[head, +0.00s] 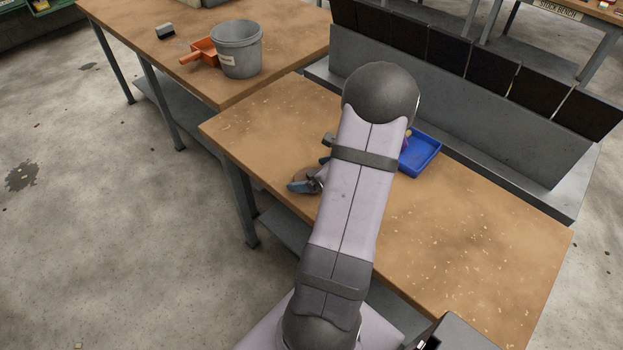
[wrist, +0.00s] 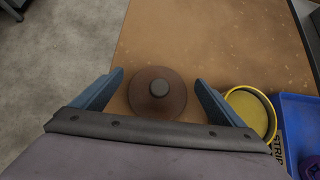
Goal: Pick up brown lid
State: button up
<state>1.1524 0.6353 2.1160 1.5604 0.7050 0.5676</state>
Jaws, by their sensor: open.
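The brown lid (wrist: 136,101) is a round disc with a grey knob in its middle. It lies near the table's edge in the wrist view, between the two blue fingers of my gripper (wrist: 158,85). The fingers are open and stand apart from the lid on both sides. In the head view my gripper (head: 304,184) is low over the front edge of the wooden table, partly hidden by my arm. The lid's near rim is close to the gripper's body in the wrist view.
A yellow round container (wrist: 269,118) stands just right of my right finger. Beside it is a blue tray (head: 420,152) with a purple item in it. Sloped dark bins (head: 448,50) line the table's back. The table's right side (head: 480,250) is clear apart from shavings.

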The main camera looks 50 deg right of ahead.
aim_at(312, 173)
jog(key=c, duration=1.4)
jog(key=shift+o, duration=0.2)
jog(key=shift+r, duration=0.1)
notch_tip(312, 173, up, 10)
jog(key=shift+f, duration=0.15)
jog(key=s+d+r+p, duration=0.1)
jog(key=d+r+p, duration=0.1)
jog(key=d+p, duration=0.4)
jog(key=s+d+r+n+p, duration=0.1)
jog(key=d+p, duration=0.5)
jog(key=d, duration=0.1)
jog(key=shift+s+d+r+y, duration=0.2)
jog(key=shift+s+r+y, duration=0.15)
jog(key=shift+r+y, duration=0.05)
